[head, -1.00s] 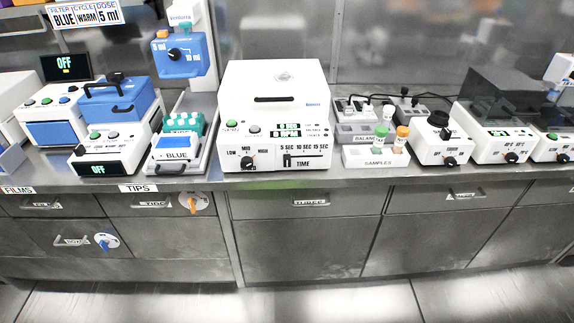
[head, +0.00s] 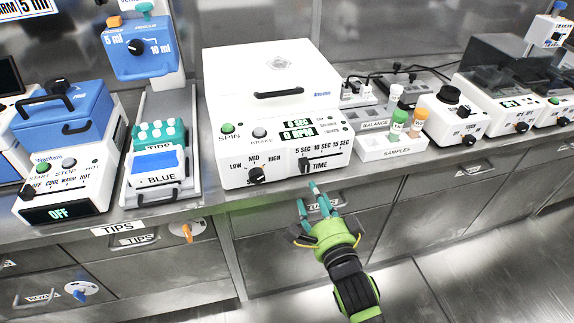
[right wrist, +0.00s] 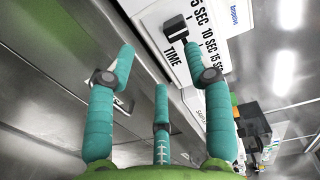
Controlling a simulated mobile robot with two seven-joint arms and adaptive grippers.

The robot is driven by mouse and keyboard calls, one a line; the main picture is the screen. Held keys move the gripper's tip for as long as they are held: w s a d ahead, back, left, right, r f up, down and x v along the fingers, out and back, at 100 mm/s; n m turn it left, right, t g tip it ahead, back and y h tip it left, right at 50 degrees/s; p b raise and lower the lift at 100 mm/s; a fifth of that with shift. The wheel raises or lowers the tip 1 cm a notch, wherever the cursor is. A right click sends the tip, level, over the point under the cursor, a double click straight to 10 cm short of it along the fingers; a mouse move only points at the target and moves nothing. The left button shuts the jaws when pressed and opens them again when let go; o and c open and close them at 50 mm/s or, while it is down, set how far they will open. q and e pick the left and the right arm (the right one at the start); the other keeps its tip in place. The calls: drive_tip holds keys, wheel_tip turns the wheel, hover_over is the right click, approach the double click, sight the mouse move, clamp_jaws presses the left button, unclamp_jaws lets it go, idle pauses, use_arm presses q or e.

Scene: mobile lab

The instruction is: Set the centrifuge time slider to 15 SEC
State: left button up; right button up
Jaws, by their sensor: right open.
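The white centrifuge (head: 265,120) stands on the bench in the middle of the head view. Its time slider (head: 305,166) is a black knob at the left end of its slot, under the 5 SEC mark. The display reads 0 SEC and 0 RPM. My right gripper (head: 315,203) is open and empty, in front of the bench edge, just below and right of the slider. In the right wrist view the slider knob (right wrist: 176,27) is near the top, beyond the teal fingers (right wrist: 165,70), and apart from them. My left gripper is not in view.
A SAMPLES rack (head: 385,147) with capped tubes stands right of the centrifuge. The bench front edge (head: 200,212) and drawer handles lie close to my right gripper. The floor in front is clear.

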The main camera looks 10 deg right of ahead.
sight(306, 170)
drive_tip(key=shift+m, duration=0.3)
drive_tip(key=w, duration=0.2)
drive_tip(key=w+r, duration=0.2)
drive_tip(key=w, duration=0.1)
drive_tip(key=shift+w+d+p, duration=0.1)
drive_tip(key=shift+w+p, duration=0.2)
drive_tip(key=shift+p, duration=0.05)
drive_tip(key=shift+w, duration=0.6)
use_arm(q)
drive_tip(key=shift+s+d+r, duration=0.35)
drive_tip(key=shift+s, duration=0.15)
use_arm(e)
drive_tip(key=shift+f, duration=0.1)
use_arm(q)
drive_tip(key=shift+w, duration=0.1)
use_arm(e)
clamp_jaws()
